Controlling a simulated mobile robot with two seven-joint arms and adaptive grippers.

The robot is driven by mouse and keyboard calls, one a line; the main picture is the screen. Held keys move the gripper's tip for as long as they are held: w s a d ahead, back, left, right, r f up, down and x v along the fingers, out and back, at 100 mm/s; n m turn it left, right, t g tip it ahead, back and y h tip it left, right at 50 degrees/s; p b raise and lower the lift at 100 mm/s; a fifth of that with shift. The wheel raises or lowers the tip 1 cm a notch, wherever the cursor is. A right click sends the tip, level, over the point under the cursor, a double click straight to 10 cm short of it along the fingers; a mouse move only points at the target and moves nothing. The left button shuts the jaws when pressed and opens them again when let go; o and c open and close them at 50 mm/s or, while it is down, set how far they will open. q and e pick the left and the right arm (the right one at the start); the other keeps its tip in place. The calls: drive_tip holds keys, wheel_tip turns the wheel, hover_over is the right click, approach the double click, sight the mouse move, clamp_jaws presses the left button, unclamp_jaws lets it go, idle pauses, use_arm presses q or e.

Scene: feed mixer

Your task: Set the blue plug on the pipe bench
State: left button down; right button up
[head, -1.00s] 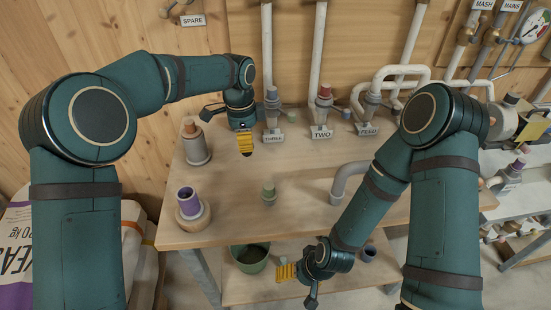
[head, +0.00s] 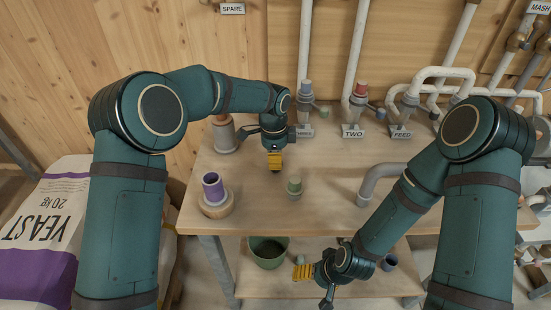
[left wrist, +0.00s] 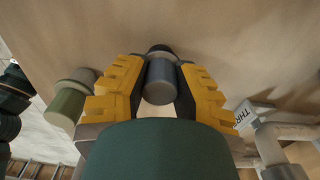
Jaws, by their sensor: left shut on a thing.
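My left gripper (head: 275,160) is over the pipe bench (head: 260,215), behind and left of the green plug (head: 294,184). In the left wrist view its yellow fingers (left wrist: 160,88) are shut on a grey cylindrical plug (left wrist: 160,80) with a dark far end; I see no clear blue on it. Whether that end touches the bench top is unclear. A blue-grey plug (head: 306,87) stands on the pipe labelled THREE. My right gripper (head: 303,271) is low, by the lower shelf; its jaw opening is unclear.
A purple plug (head: 213,187) stands on a round wooden base at the bench's front left. A grey fitting (head: 224,136) is behind it. A red plug (head: 360,88) tops pipe TWO. A green bucket (head: 267,254) is on the lower shelf.

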use_arm(q)
drive_tip(key=shift+f, duration=0.15)
drive_tip(key=c, duration=0.9)
unclamp_jaws()
drive_tip(key=shift+o, duration=0.2)
wheel_tip(320, 180, up, 12)
drive_tip(key=p, duration=0.2)
drive_tip(key=shift+a+p, duration=0.2)
drive_tip(key=shift+p, duration=0.1)
